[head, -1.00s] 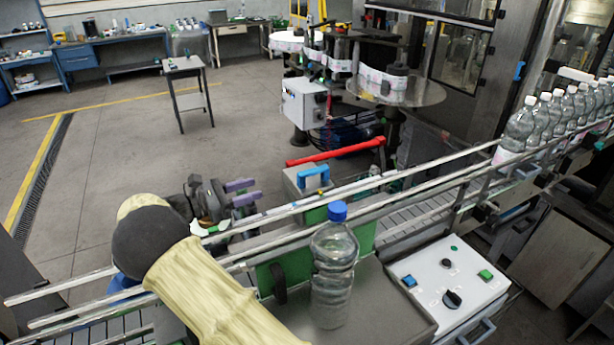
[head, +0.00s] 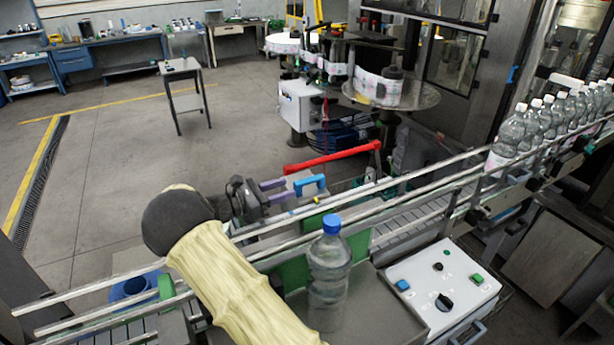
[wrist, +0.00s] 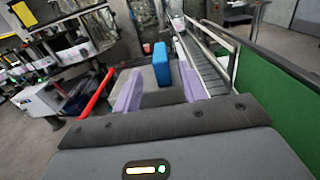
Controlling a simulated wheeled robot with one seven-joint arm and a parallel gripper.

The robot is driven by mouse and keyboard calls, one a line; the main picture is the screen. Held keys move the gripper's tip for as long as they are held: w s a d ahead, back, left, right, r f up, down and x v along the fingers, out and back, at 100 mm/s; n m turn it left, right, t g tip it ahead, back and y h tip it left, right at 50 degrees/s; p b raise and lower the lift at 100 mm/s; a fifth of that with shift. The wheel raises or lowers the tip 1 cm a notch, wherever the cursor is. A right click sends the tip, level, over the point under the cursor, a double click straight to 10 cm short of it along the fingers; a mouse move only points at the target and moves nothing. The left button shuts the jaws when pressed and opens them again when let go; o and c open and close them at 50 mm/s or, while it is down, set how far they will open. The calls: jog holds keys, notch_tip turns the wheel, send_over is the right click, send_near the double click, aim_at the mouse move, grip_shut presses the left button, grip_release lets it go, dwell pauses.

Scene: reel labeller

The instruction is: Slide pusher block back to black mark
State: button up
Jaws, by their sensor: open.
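The pusher block appears to be the grey block (head: 301,177) with a blue upright handle (head: 311,185), behind the conveyor rails. In the wrist view the blue handle (wrist: 162,63) stands on a flat grey top, ahead of and between my two purple fingers. My gripper (head: 273,191) is open and empty, just left of the handle in the head view. In the wrist view my gripper (wrist: 159,90) has its fingers spread either side of the handle's line, apparently short of it. I cannot make out a black mark.
A red bar (head: 333,158) runs just behind the block. Metal rails (head: 400,187) and a green panel (wrist: 275,98) lie close to my gripper. A bottle with a blue cap (head: 329,270) stands in front beside a control box (head: 443,287). Several bottles queue at right.

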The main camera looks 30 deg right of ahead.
aim_at(295, 184)
jog(key=d+p, duration=0.1)
jog(key=d, duration=0.2)
jog(key=d+p, duration=0.1)
jog(key=d, duration=0.3)
jog(key=shift+w+r+p, duration=0.15)
jog(key=shift+p, duration=0.25)
jog(key=shift+d, duration=0.5)
jog(key=shift+c, duration=0.4)
grip_shut()
